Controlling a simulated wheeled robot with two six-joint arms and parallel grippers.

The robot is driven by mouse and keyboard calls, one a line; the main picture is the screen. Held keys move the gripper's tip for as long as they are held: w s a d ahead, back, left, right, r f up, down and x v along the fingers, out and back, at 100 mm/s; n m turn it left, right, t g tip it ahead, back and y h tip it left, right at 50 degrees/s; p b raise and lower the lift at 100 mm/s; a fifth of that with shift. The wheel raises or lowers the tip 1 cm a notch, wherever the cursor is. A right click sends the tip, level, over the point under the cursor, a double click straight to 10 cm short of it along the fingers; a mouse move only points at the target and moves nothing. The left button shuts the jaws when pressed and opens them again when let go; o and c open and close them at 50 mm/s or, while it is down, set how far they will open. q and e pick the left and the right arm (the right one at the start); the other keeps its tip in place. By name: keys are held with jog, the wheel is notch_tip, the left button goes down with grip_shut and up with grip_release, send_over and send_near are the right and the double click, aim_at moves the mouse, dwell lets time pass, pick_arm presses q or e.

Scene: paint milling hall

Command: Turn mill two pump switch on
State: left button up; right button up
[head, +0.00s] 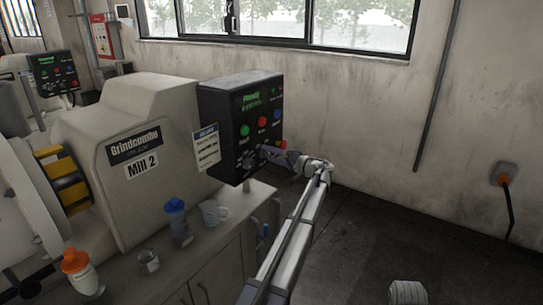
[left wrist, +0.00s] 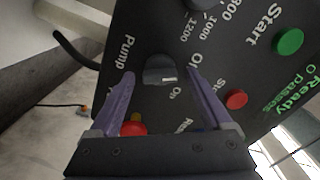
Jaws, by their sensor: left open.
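The Mill 2 control box (head: 232,125) is a black box on the right end of the mill. In the left wrist view its panel (left wrist: 225,60) fills the upper part, turned on its side. The pump switch (left wrist: 160,72) is a dark round knob with a light pointer mark, beside the word "Pump" and small position labels. The pointer lies toward the right of the picture; I cannot tell for sure which label it marks. My left gripper (head: 274,153) is open at the panel's lower part, its purple fingers on either side of the knob, with visible gaps.
A green Start button (left wrist: 289,41), a red button (left wrist: 236,99) and another red button (left wrist: 133,128) are close around the knob. A blue-capped bottle (head: 177,218), a mug (head: 213,213) and a jar (head: 148,261) stand on the counter below.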

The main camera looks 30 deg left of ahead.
pick_arm(q)
grip_shut()
dwell(0.7)
jog(key=shift+m, duration=0.3)
jog(key=m, duration=0.5)
jog(key=shift+f, duration=0.1)
jog(key=m, duration=0.6)
jog(key=shift+m, duration=0.3)
grip_release()
dwell(0.4)
